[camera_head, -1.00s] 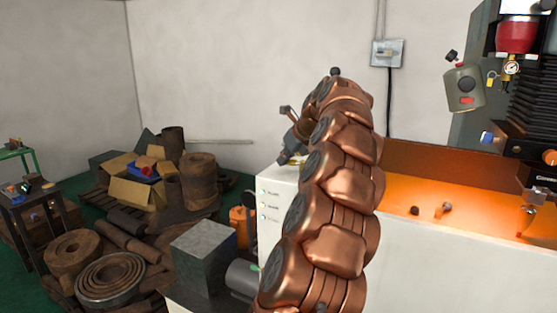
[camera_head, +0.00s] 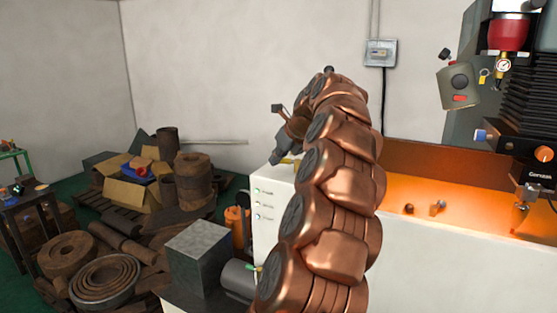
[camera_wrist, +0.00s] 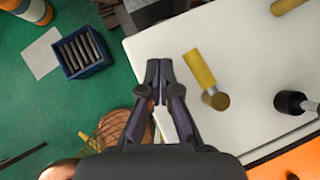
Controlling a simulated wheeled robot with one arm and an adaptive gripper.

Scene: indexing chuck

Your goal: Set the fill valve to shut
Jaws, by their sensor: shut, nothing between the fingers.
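My gripper (camera_wrist: 158,68) is shut and empty in the wrist view, its two dark fingertips together beside the left edge of a white top. In the head view my gripper (camera_head: 277,155) hangs at the back left corner of the white cabinet, partly hidden by my arm. A yellow handle with a brass round end (camera_wrist: 205,78) is on the white top, just right of my fingertips and apart from them. It looks like a lever valve, but I cannot tell if it is the fill valve or how it is set. No valve label is readable.
The white cabinet (camera_head: 275,230) stands beside an orange-lit machine tray (camera_head: 470,205). A black-knobbed fitting (camera_wrist: 292,102) and another yellow piece (camera_wrist: 287,5) are on the white top. A blue bin of rods (camera_wrist: 82,52) is on the green floor. A grey block (camera_head: 196,255) stands front left.

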